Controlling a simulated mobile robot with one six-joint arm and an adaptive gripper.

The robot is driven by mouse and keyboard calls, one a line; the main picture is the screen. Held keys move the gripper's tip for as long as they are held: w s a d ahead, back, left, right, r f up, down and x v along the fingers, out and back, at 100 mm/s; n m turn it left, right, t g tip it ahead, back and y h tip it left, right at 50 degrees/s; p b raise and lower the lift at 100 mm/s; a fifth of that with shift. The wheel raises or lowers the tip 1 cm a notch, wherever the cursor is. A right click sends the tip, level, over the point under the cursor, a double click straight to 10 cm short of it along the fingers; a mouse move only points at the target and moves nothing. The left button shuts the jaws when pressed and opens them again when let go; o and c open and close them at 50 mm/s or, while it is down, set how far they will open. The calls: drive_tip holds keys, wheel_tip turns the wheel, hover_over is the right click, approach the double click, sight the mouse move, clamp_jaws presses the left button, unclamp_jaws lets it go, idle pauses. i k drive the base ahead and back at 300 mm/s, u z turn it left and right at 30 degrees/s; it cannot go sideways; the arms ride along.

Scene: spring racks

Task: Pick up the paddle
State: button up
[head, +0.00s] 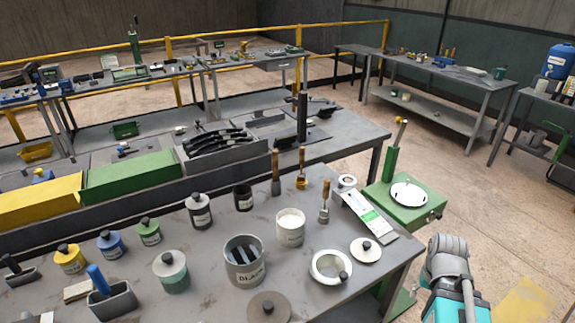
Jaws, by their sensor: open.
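I cannot tell for certain which thing is the paddle. Three upright wooden-handled tools stand on the near grey table in the head view: one with a dark flat lower end (276,187), one with a yellowish lower end (301,182), and one with a pale metal lower end (324,214). A blue-handled tool (97,279) leans in a grey holder at the lower left. My gripper is not in view; only part of my arm shows at the lower right, beside the table's right end.
The near table (215,295) also holds a can marked black (245,277), a white pot (290,240), a ring (330,279) and several bottles. A green stand (425,212) with a round white plate adjoins its right end. Open floor (490,210) lies to the right.

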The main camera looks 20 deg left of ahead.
sight(275, 153)
drive_tip(key=u, duration=0.3)
drive_tip(key=i, duration=0.95)
drive_tip(key=u, duration=0.65)
